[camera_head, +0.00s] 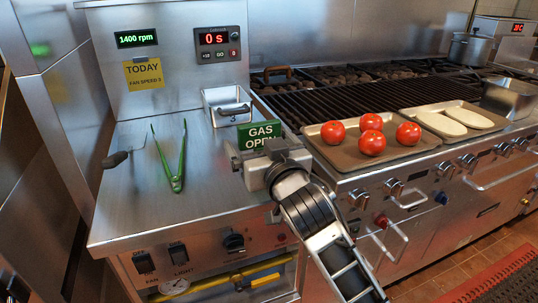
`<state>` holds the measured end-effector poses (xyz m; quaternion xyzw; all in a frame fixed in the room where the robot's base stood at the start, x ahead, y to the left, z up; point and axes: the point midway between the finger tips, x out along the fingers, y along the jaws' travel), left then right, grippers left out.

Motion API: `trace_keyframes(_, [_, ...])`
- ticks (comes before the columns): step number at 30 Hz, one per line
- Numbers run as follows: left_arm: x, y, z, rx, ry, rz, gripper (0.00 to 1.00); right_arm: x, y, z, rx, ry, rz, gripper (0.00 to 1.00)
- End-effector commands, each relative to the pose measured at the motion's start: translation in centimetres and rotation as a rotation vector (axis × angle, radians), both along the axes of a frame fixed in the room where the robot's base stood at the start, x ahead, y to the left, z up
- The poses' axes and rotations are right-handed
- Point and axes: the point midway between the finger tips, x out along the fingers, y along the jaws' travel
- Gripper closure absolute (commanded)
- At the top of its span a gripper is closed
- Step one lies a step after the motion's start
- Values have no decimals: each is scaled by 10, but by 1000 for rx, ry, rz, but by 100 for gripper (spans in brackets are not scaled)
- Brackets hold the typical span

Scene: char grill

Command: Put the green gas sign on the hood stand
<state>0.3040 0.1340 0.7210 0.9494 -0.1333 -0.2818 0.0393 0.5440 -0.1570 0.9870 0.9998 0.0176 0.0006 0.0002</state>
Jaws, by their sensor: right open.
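The green gas sign (262,133), with white "GAS OPEN" lettering, stands near the right edge of the steel counter (200,203). My right gripper (256,162) is open just in front of the sign and hides its lower part. I cannot tell whether the fingers touch it. No part is plainly marked as the hood stand. A steel panel (180,62) with a green "1400 rpm" display (136,38) and a yellow fan speed note (143,73) rises behind the counter. My left gripper is not in view.
Green tongs (175,172), a dark-handled tool (116,159) and a small steel pan (212,98) are on the counter. Right of the sign, a tray (340,153) holds several tomatoes before the grill (310,103). The counter's front left is clear.

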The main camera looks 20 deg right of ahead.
Motion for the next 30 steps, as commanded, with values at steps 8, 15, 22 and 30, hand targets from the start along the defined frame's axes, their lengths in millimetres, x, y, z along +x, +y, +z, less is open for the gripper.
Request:
trace_keyframes(8, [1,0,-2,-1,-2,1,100,-54,-2,-3,3,3,1,1])
trace_keyframes(15, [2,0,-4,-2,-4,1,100,-99,-3,-3,2,4,0,1])
trace_keyframes(22, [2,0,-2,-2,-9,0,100,-116,-4,-1,1,2,0,1])
trace_keyframes(30, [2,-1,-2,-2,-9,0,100,-117,-4,-1,1,2,0,1])
